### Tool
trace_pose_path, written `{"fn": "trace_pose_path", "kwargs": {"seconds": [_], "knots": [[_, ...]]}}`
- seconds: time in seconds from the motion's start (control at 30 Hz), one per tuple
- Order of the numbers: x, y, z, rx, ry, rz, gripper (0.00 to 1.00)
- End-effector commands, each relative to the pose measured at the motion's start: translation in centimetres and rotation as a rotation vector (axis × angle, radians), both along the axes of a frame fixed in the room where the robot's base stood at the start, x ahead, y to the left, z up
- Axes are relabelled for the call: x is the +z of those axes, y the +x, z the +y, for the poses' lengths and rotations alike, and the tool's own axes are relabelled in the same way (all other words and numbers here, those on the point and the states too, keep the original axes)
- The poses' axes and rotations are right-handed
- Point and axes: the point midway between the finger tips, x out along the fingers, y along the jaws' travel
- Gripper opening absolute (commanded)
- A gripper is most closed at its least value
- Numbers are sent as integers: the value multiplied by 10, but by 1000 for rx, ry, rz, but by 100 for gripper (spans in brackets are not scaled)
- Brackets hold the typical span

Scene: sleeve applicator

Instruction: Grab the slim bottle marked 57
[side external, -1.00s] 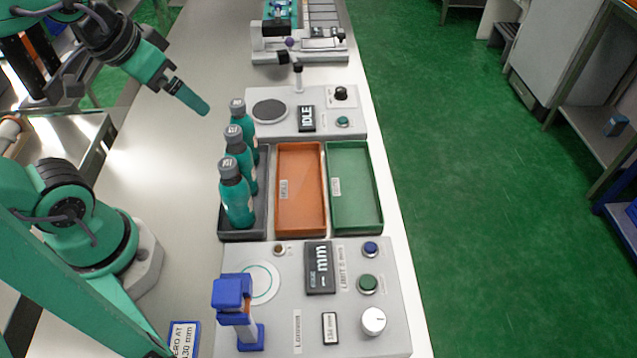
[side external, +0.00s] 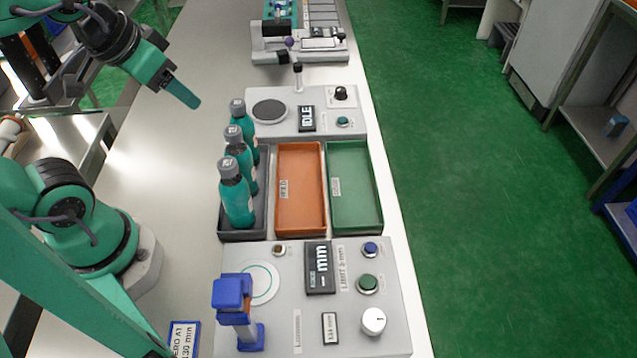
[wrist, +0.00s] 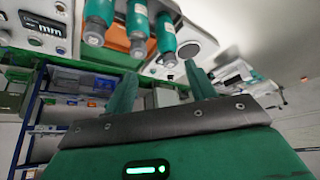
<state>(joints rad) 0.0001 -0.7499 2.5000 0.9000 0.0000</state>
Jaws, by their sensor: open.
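Three slim teal bottles with grey caps stand in a row in a dark grey tray (side external: 262,222): a near one (side external: 236,195), a middle one (side external: 238,150) and a far one (side external: 243,122). The caps carry small white marks that I cannot read, so I cannot tell which is 57. In the wrist view the bottles show at the top, one of them at the left (wrist: 97,25). My gripper (side external: 190,98) is in the air to the left of and above the far bottle, touching nothing. In the wrist view its fingers (wrist: 162,82) are apart with nothing held between them.
An orange tray (side external: 301,228) and a green tray (side external: 355,228) lie empty right of the bottles. A panel reading IDLE (side external: 307,118) with an upright lever stands behind. A gauge panel (side external: 390,335) with a blue clamp-like piece (side external: 232,292) stands in front.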

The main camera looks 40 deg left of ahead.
Motion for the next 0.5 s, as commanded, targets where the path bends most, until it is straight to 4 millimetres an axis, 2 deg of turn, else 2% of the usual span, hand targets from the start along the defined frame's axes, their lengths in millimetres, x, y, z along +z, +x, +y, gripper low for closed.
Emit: {"fn": "trace_pose_path", "kwargs": {"seconds": [0.27,0.5], "knots": [[-1,4,-2,38,-24,30,56],[-4,17,-10,195,-103,145,56]]}}
